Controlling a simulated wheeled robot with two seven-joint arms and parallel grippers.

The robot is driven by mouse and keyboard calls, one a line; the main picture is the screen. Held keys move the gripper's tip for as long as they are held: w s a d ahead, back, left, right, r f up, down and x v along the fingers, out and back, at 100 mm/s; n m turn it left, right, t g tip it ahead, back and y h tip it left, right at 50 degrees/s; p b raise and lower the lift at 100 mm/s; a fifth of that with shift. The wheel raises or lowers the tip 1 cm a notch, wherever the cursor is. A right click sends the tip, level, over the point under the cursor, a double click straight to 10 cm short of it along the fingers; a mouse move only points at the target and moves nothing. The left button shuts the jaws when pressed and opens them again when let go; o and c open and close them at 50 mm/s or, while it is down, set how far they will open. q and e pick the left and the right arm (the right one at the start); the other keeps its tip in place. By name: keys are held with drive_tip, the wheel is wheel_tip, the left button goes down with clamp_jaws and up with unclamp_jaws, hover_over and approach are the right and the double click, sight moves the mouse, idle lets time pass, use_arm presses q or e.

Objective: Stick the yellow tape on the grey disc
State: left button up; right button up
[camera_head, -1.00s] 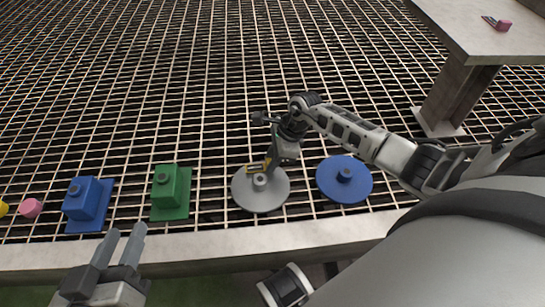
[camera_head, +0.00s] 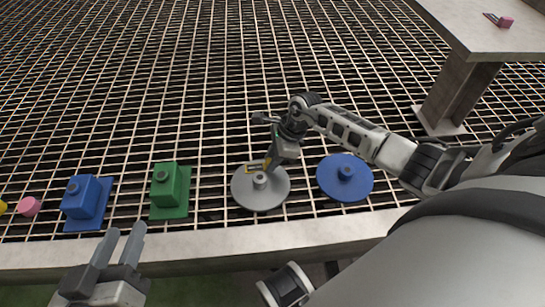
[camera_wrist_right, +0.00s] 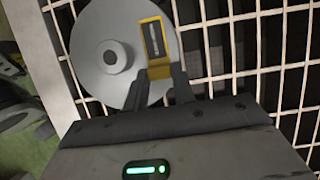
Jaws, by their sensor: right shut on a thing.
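The yellow tape (camera_head: 250,168) is a small yellow piece with a dark centre and a pale strip. My right gripper (camera_head: 268,163) is shut on its yellow end. In the right wrist view the tape (camera_wrist_right: 153,40) sticks out from between the fingertips (camera_wrist_right: 160,82) and overlaps the right part of the grey disc (camera_wrist_right: 88,62). The grey disc (camera_head: 260,201) is round with a raised hub and lies near the front of the grating. Whether the tape touches the disc I cannot tell. My left gripper (camera_head: 122,240) is open and empty near the front ledge.
A blue disc (camera_head: 345,187) lies right of the grey disc. A green block (camera_head: 170,192) and a blue block (camera_head: 86,203) stand to the left, with a pink piece (camera_head: 29,207) beyond. A raised table (camera_head: 480,35) stands at the back right. The grating behind is clear.

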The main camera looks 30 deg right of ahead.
use_arm(q)
drive_tip(key=shift+s+f+b, duration=0.1)
drive_tip(key=shift+f+b, duration=0.25)
drive_tip(key=shift+f, duration=0.4)
use_arm(e)
drive_tip(key=shift+s+f, duration=0.1)
drive_tip(key=shift+f, duration=0.35)
drive_tip(key=o, duration=1)
drive_tip(key=shift+d+r+p, duration=0.25)
drive_tip(key=shift+r+p, duration=0.1)
drive_tip(key=shift+r, duration=0.25)
drive_tip(key=shift+p+v, duration=0.55)
drive_tip(key=shift+v, duration=0.55)
use_arm(q)
drive_tip(key=a+g+y+p, duration=0.1)
drive_tip(key=p, duration=0.2)
drive_tip(key=shift+m+g+p, duration=0.3)
use_arm(e)
drive_tip(key=v, duration=1.2)
drive_tip(key=shift+r, duration=0.45)
